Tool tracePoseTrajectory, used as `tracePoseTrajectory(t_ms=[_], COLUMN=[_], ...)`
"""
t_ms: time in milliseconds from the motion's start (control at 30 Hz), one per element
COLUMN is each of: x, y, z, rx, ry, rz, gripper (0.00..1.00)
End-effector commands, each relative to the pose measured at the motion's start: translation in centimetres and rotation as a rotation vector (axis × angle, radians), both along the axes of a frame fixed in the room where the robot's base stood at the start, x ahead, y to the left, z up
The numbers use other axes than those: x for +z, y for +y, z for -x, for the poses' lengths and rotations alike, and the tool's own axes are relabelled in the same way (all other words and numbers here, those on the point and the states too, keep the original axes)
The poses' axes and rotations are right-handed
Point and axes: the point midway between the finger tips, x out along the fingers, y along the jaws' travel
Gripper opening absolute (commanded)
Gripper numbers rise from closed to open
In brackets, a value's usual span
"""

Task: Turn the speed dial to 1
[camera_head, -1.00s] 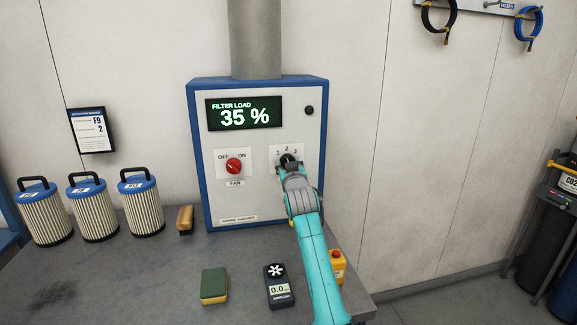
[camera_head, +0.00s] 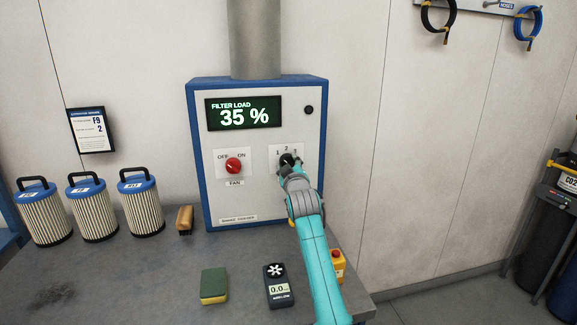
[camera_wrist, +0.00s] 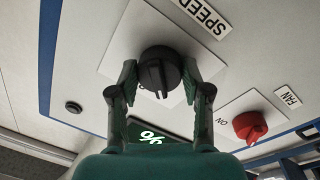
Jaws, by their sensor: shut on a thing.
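The black speed dial (camera_head: 287,160) sits on a white plate marked 1, 2, 3 on the front of the grey and blue cabinet (camera_head: 262,195). In the wrist view the speed dial (camera_wrist: 160,68) shows between the two fingers of my gripper (camera_wrist: 158,82), which are closed on its sides. The plate beside it reads SPEED. In the head view my gripper (camera_head: 290,167) covers part of the dial, and I cannot tell which number it points to.
The red fan knob (camera_head: 233,166) is left of the dial. The display (camera_head: 244,114) reads filter load 35 %. A sponge (camera_head: 214,286), an airflow meter (camera_head: 279,287) and a yellow box with a red button (camera_head: 337,265) are on the bench. Several filters stand at left.

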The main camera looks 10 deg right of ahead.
Motion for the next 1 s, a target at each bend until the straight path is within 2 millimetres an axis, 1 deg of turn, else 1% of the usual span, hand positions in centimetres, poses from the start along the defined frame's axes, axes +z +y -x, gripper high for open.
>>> tracePoseTrajectory(t_ms=[267, 300, 367, 400, 767, 867, 1000], x=[0.0, 0.0, 0.0, 0.0, -0.1, -0.1, -0.3], y=[0.1, 0.1, 0.1, 0.1, 0.0, 0.1, 0.2], z=[0.0, 0.0, 0.0, 0.0, 0.2, 0.9, 2.7], rx=[0.001, 0.001, 0.001, 0.001, 0.0, 0.0, 0.0], ry=[0.001, 0.001, 0.001, 0.001, 0.0, 0.0, 0.0], rz=[0.002, 0.002, 0.001, 0.001, 0.001, 0.0, 0.0], gripper=[0.13, 0.53, 0.68, 0.74, 0.74, 0.74, 0.74])
